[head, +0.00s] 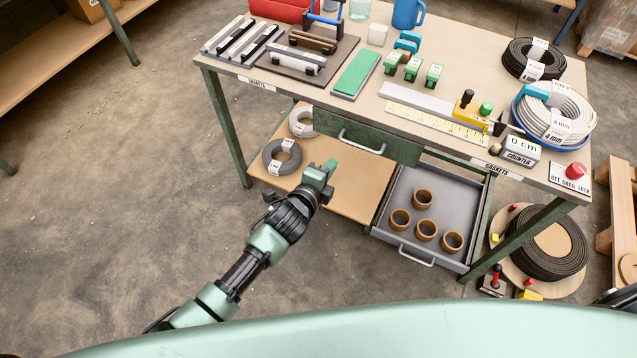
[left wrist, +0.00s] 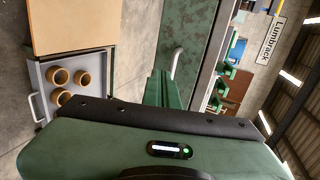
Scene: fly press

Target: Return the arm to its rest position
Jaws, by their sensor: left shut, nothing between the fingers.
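My left gripper (head: 322,172) is green, shut and empty. In the head view its arm reaches in from the lower left, and the gripper is in front of the workbench (head: 463,151), over the lower shelf (head: 348,186). It appears apart from the bench. In the left wrist view, my green gripper (left wrist: 160,88) points toward the bench's closed drawer front with its light handle (left wrist: 176,64). My right gripper is not in view.
An open grey drawer (head: 400,238) with several brown rings (head: 423,197) juts out to the right of my left gripper. Coils, including a grey one (head: 281,157), lie on the lower shelf. A flat black coil (head: 541,245) lies at the right. The floor at left is clear.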

